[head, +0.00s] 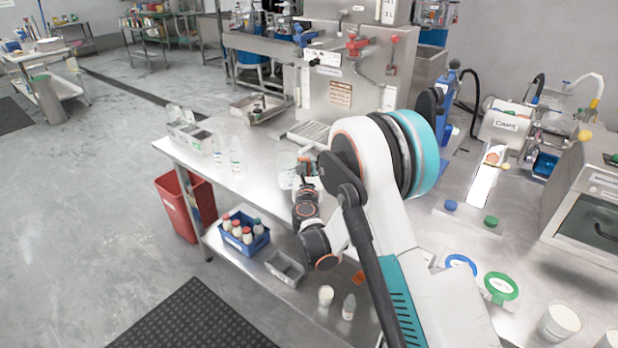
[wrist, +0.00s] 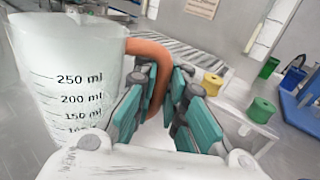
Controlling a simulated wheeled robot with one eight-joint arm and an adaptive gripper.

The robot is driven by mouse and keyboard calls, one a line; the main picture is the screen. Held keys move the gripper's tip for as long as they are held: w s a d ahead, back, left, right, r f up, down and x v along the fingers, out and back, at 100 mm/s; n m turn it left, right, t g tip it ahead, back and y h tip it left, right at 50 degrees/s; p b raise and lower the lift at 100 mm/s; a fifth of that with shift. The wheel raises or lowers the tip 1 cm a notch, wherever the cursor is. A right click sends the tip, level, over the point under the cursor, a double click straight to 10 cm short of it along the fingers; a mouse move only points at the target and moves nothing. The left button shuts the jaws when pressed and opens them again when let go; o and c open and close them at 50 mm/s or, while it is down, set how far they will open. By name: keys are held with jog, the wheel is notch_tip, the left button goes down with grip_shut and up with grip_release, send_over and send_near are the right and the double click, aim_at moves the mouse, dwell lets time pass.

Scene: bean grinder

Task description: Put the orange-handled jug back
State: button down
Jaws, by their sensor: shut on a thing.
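The orange-handled jug (wrist: 68,85) is a translucent beaker with dark ml marks, on the left of the wrist view. Its orange handle (wrist: 150,48) curves down between the teal finger pads. My gripper (wrist: 160,100) is shut on the handle. In the head view the jug (head: 286,178) is a pale shape over the steel bench, partly hidden by my gripper (head: 305,178). I cannot tell whether its base touches the bench.
The steel bench (head: 258,140) has two clear bottles (head: 236,158) and a grey box (head: 187,132) to the left. A ribbed rack (head: 308,134) lies behind the jug. Yellow (wrist: 213,84) and green (wrist: 261,109) pieces stand at right in the wrist view.

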aim_at(309, 175)
jog(key=shift+f+b, duration=0.45)
jog(key=shift+f, duration=1.1)
jog(key=shift+f, duration=0.15)
jog(key=c, duration=1.7)
grip_release()
jog(key=shift+o, duration=0.2)
